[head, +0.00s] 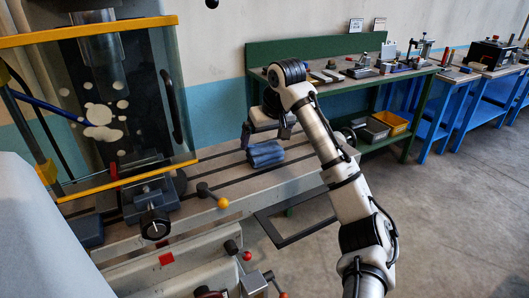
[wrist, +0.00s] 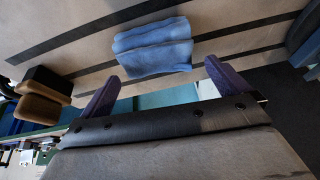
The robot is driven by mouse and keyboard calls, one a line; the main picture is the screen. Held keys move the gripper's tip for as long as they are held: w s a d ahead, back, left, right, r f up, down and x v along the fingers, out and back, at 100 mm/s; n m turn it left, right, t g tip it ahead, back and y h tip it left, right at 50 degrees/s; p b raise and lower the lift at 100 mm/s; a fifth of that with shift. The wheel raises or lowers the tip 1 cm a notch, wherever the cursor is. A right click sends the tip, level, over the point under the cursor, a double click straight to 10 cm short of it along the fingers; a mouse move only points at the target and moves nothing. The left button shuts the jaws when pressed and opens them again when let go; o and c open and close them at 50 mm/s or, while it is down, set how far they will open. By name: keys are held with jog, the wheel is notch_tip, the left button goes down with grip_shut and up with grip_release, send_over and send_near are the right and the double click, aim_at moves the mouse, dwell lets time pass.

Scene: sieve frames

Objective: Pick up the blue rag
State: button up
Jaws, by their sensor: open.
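The blue rag (head: 265,153) lies folded on the slotted metal machine table (head: 225,176) in the head view. In the wrist view the rag (wrist: 153,47) is at the upper middle, beyond the fingertips. My gripper (head: 268,132) hangs just above and beside the rag in the head view, partly hidden by my own arm. In the wrist view my gripper (wrist: 160,78) has its two dark fingers spread apart with nothing between them. The rag looks apart from both fingers.
A machine with a yellow-framed guard (head: 95,30) stands at left. A vise (head: 145,195) and a yellow-knobbed lever (head: 222,202) are on the table's left side. A green workbench (head: 320,85) with tools stands behind. Brown blocks (wrist: 43,90) show in the wrist view.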

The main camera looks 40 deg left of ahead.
aim_at(264, 145)
jog(key=x, duration=0.4)
jog(key=shift+d+f+p, duration=0.1)
jog(key=shift+d+p, duration=0.1)
jog(key=shift+p, duration=0.15)
jog(key=c, duration=0.8)
notch_tip(264, 145, up, 20)
jog(key=b, duration=0.1)
